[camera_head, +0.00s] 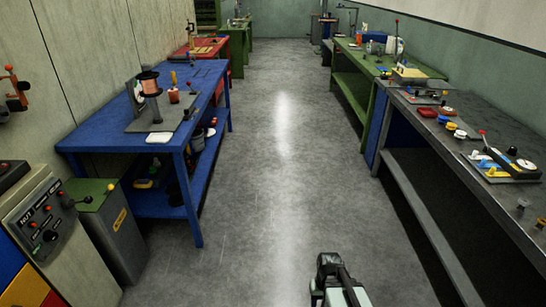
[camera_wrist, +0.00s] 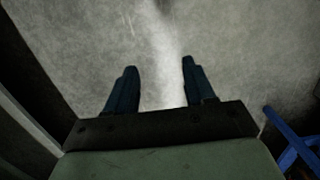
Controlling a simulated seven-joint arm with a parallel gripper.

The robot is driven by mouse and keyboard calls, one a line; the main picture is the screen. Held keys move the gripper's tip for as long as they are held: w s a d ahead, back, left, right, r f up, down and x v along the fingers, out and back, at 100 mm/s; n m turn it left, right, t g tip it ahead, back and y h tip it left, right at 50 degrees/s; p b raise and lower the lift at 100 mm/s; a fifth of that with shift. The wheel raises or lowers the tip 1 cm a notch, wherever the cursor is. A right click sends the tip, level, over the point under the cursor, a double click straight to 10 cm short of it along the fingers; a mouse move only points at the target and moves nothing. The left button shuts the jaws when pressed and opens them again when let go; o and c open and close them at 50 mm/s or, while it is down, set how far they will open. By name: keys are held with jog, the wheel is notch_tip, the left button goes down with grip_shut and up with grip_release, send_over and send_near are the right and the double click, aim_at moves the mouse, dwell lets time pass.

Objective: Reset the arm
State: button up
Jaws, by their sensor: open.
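My gripper shows in the wrist view (camera_wrist: 157,82) with its two dark fingers spread apart. Nothing is between them, and only the grey concrete floor (camera_wrist: 160,30) lies beyond. In the head view, part of my arm (camera_head: 335,280) shows at the bottom, right of centre, above the aisle floor. The fingertips cannot be made out there. My gripper touches nothing that I can see.
A blue workbench (camera_head: 193,195) with a copper spool (camera_head: 149,83) stands on the left. A grey control box (camera_head: 45,222) is at lower left. A dark bench (camera_head: 440,110) and green bench (camera_head: 352,85) line the right. The aisle floor (camera_head: 270,150) between is clear.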

jog(key=s+f+g, duration=0.2)
jog(key=s+f, duration=0.5)
jog(key=s, duration=0.5)
jog(key=s+f+g, duration=0.3)
jog(key=s+f, duration=0.5)
jog(key=s, duration=0.5)
jog(key=shift+s+f+g, duration=0.2)
jog(key=shift+g, duration=0.1)
